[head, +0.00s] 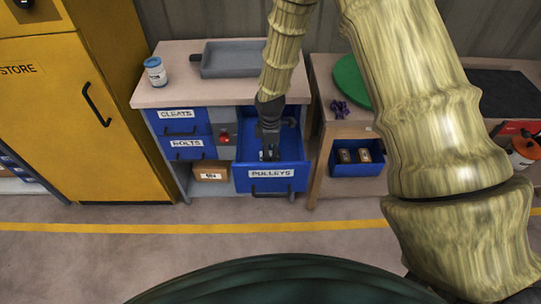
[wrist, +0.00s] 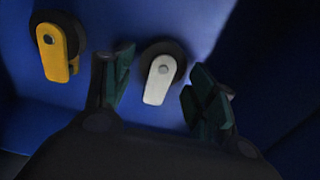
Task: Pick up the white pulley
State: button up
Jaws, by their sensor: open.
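The white pulley (wrist: 161,79) lies inside the blue drawer labelled PULLEYS (head: 271,184), which is pulled out. It has a white plate on a dark round wheel. My gripper (wrist: 160,92) is open, with one finger on each side of the white pulley in the wrist view. I cannot tell whether a finger touches it. In the head view my gripper (head: 269,154) points down into the drawer, and the white pulley is not clearly visible there. A yellow pulley (wrist: 55,50) lies in the drawer to the left of my gripper in the wrist view.
Drawers labelled CLEATS (head: 177,115) and BOLTS (head: 187,145) are shut at the left. The drawer walls surround my gripper. A grey tray (head: 228,74) and a jar (head: 155,71) stand on the bench top. A yellow cabinet (head: 55,130) stands further left.

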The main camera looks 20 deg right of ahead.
jog(key=c, duration=0.9)
jog(key=shift+r, duration=0.1)
